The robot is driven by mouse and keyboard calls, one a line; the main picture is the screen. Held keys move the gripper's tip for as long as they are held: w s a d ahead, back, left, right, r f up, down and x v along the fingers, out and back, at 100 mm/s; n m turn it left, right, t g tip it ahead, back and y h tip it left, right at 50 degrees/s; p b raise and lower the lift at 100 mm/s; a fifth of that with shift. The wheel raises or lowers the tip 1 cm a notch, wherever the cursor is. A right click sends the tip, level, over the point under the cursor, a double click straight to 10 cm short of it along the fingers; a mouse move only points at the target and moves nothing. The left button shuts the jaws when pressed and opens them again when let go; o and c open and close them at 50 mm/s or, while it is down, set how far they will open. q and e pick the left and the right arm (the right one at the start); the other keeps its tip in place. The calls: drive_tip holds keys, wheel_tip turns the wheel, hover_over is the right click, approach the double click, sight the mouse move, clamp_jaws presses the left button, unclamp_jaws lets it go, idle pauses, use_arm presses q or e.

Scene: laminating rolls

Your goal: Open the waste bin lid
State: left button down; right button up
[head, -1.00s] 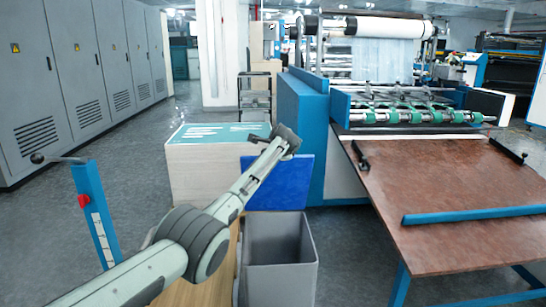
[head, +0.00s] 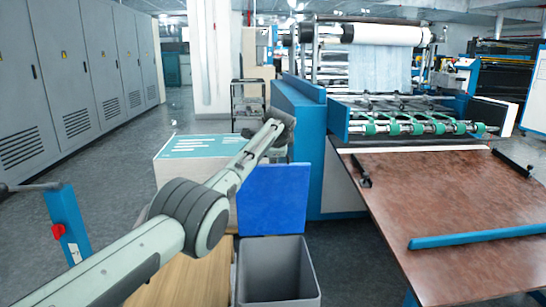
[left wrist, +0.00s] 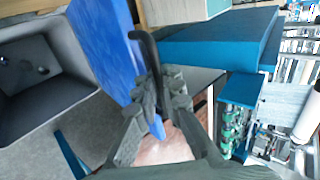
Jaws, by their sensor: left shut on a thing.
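The grey waste bin (head: 277,272) stands at the bottom centre of the head view with its mouth uncovered. Its blue lid (head: 270,197) stands raised at the bin's back edge. In the left wrist view the lid (left wrist: 108,45) runs beside the fingers, and the bin's empty-looking inside (left wrist: 40,68) shows at the left. My left gripper (head: 280,124) is at the lid's upper edge, and its tips are small in the head view. In the left wrist view the fingers (left wrist: 152,98) are shut on the lid at a black curved bar (left wrist: 148,52). My right gripper is out of view.
A box-like stand with a green-white top (head: 190,146) is behind my left arm. The blue laminating machine side (head: 300,130) is right of the lid. A brown table (head: 445,205) fills the right, with a blue bar on it. A blue post (head: 66,228) is at left.

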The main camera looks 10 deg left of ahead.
use_arm(q)
drive_tip(key=shift+a, duration=0.1)
drive_tip(key=c, duration=1.6)
unclamp_jaws()
drive_tip(key=shift+c, duration=0.2)
drive_tip(key=shift+s+r, duration=0.1)
drive_tip(key=v, duration=1.1)
drive_tip(key=shift+s+r, duration=0.2)
drive_tip(key=shift+s, duration=0.1)
